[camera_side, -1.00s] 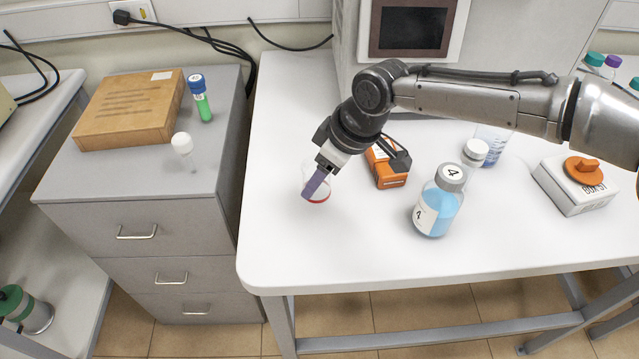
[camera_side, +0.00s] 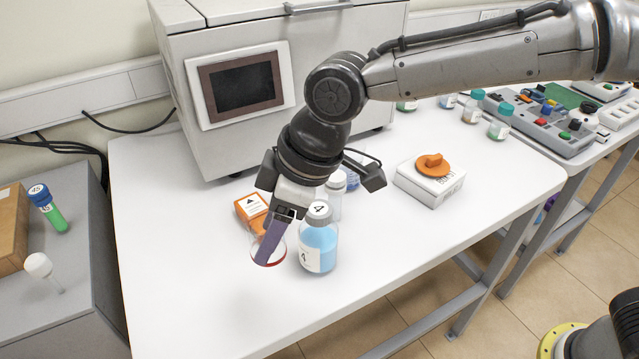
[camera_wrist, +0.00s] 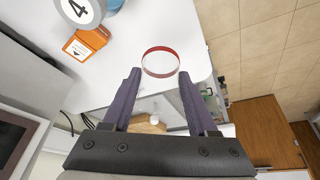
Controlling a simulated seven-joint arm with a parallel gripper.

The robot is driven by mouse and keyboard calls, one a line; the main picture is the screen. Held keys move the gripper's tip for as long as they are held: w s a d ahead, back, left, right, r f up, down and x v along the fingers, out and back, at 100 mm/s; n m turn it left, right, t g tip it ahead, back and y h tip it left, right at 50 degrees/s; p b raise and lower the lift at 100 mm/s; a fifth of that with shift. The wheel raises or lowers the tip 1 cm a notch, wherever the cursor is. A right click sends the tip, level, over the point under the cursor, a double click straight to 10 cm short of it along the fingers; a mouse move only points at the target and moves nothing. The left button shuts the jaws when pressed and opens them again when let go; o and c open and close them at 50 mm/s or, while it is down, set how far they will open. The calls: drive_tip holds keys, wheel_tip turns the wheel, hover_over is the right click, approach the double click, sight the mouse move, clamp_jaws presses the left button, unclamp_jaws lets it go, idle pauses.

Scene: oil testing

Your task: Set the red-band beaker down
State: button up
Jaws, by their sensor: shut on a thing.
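The red-band beaker (camera_side: 270,264) is clear glass with a red ring near its base. My gripper (camera_side: 266,250) is shut on it, with purple fingers pointing down. In the wrist view the red ring of the beaker (camera_wrist: 160,49) shows between the fingertips of my gripper (camera_wrist: 159,76). The beaker is low over the front part of the white table (camera_side: 185,250); I cannot tell whether its base touches the top. The clear walls are hard to make out, and a finger hides part of them.
A blue-liquid bottle marked 4 (camera_side: 320,246) stands close right of the beaker. An orange box (camera_side: 250,208) is just behind. A white box with an orange knob (camera_side: 430,182) stands farther right. The table is free to the left.

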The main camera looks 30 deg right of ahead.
wheel_tip(320, 180, up, 6)
drive_tip(key=w+d+m+t+h, duration=0.1)
drive_tip(key=w+d+m, duration=0.35)
drive_tip(key=d, duration=0.75)
drive_tip(key=w+d+m+t+h, duration=0.1)
drive_tip(key=w+d+m, duration=0.1)
drive_tip(key=w+d, duration=0.85)
drive_tip(key=s+d+m+h, duration=0.1)
drive_tip(key=s+d+m, duration=0.3)
drive_tip(key=d, duration=1.2)
drive_tip(key=s+d+m+h, duration=0.2)
drive_tip(key=s+d+m, duration=0.15)
drive_tip(key=d, duration=1.25)
drive_tip(key=w+d+f, duration=0.1)
drive_tip(key=w+f, duration=0.3)
drive_tip(key=f, duration=0.1)
drive_tip(key=w+d+f, duration=0.1)
drive_tip(key=w+f, duration=0.4)
drive_tip(key=w+d+f, duration=0.2)
drive_tip(key=w+f, duration=0.2)
drive_tip(key=shift+w+f, duration=0.2)
drive_tip(key=shift+f, duration=0.2)
drive_tip(key=shift+w+d+f, duration=0.1)
drive_tip(key=shift+w+f, duration=0.05)
drive_tip(key=shift+f, duration=0.8)
drive_tip(key=shift+w+d+f, duration=0.1)
drive_tip(key=shift+f, duration=0.85)
